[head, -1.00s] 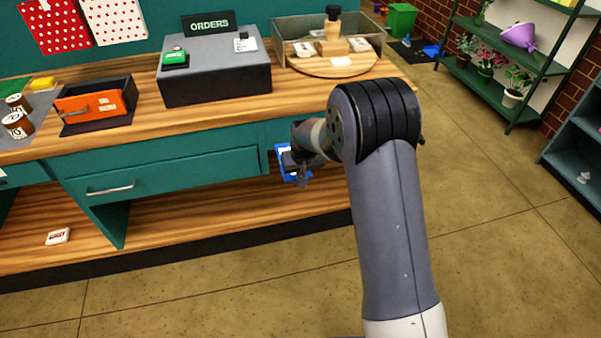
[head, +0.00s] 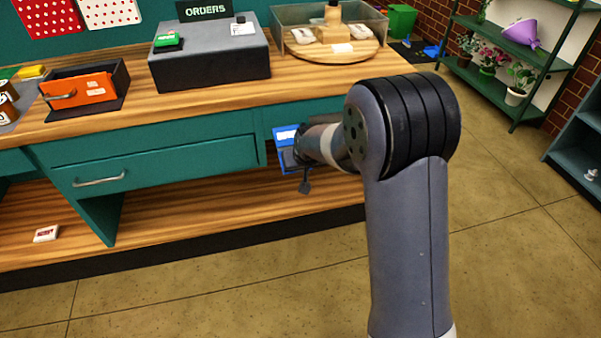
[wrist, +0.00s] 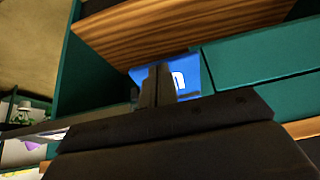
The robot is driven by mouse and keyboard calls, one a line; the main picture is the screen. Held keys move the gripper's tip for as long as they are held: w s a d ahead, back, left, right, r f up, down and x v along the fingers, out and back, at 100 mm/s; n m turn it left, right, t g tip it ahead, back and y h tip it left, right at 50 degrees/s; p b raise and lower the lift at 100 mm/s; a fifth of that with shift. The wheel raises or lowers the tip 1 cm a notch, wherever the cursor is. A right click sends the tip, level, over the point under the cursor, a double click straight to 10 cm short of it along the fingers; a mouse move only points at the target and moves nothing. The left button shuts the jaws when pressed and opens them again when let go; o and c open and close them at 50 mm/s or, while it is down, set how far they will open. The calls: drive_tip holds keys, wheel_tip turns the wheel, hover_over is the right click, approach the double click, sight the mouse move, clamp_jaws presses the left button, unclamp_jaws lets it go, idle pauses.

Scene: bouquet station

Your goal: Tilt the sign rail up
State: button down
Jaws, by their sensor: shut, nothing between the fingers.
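The sign rail is most likely the blue panel with white marking (head: 284,134) on the front of the counter, below the worktop edge and right of the teal drawer. My wrist and gripper cover its right part in the head view. In the wrist view the blue panel (wrist: 194,68) shows behind my fingers, with part of a white letter visible. My gripper (wrist: 157,84) is shut and empty, its fingertips in front of the panel. I cannot tell whether they touch it. My gripper is partly hidden by my own wrist in the head view.
The teal drawer (head: 160,160) with a metal handle is left of the panel. The wooden lower shelf (head: 200,208) runs underneath. The worktop above holds a grey orders box (head: 208,62) and an orange bin (head: 78,88). The floor (head: 480,240) to the right is clear.

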wheel_tip(320, 180, down, 3)
drive_tip(key=t+b, duration=0.2)
drive_tip(key=b, duration=0.6)
drive_tip(key=shift+y, duration=0.3)
drive_tip(key=shift+w+f+b, duration=0.1)
drive_tip(key=shift+f+b, duration=0.1)
drive_tip(key=shift+b, duration=0.3)
